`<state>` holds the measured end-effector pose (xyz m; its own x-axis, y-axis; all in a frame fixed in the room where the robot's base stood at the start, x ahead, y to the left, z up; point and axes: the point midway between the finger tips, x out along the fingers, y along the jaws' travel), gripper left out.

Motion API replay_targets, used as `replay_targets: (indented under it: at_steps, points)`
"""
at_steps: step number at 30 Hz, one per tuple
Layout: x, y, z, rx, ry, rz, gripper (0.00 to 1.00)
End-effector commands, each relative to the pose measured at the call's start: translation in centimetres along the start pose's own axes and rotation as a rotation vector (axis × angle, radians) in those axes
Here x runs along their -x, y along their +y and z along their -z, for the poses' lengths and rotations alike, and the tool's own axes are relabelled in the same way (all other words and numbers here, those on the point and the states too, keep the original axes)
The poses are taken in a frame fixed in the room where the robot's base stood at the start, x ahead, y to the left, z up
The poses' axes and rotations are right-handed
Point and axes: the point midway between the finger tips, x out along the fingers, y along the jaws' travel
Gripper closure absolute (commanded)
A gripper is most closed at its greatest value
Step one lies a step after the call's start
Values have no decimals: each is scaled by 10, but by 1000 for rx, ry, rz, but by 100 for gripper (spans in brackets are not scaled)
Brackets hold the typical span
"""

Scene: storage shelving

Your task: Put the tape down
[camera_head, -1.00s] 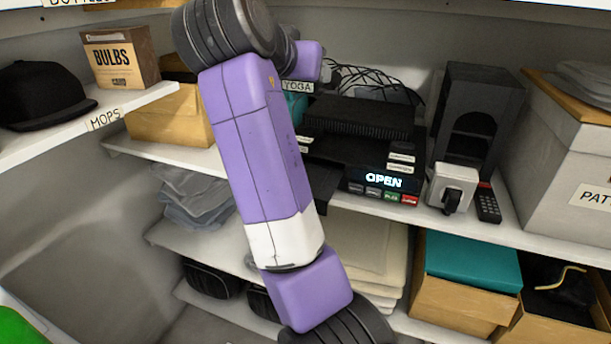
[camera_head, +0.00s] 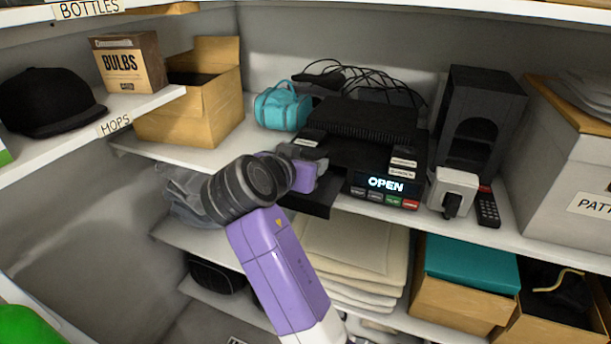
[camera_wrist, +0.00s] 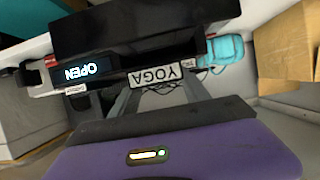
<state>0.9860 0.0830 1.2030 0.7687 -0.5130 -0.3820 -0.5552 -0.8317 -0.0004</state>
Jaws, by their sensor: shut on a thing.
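The tape (camera_wrist: 155,76) is a black cassette with a white YOGA label, which reads upside down in the wrist view. My gripper (camera_wrist: 156,90) is shut on it, with a grey finger at each side of the label. In the head view my gripper (camera_head: 312,163) is at the front left of a black tape player (camera_head: 350,150), and my wrist hides most of the tape. The player's display reads OPEN. A dark flat slab (camera_head: 318,205) juts out at its front left, below my gripper. I cannot tell whether the tape touches it.
A teal bag (camera_head: 283,107) and an open cardboard box (camera_head: 190,125) stand left of the player. A white plug unit (camera_head: 453,190), a remote (camera_head: 487,208) and a black tower (camera_head: 480,115) stand right. Cables lie behind. Bare shelf shows at the left front.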

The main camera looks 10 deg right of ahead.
Motion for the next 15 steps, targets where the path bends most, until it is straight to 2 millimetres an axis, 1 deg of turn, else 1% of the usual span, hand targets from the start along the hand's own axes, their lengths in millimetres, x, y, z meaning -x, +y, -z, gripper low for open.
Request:
replay_targets:
  at_steps: [4, 9, 11, 15]
  points:
    - [-4, 0, -9, 2, -1, -1, 90]
    - [-13, 1, -31, 4, -3, -2, 90]
    - [-16, 1, -37, 2, -1, -1, 90]
    - [-17, 0, -41, 0, 0, 0, 90]
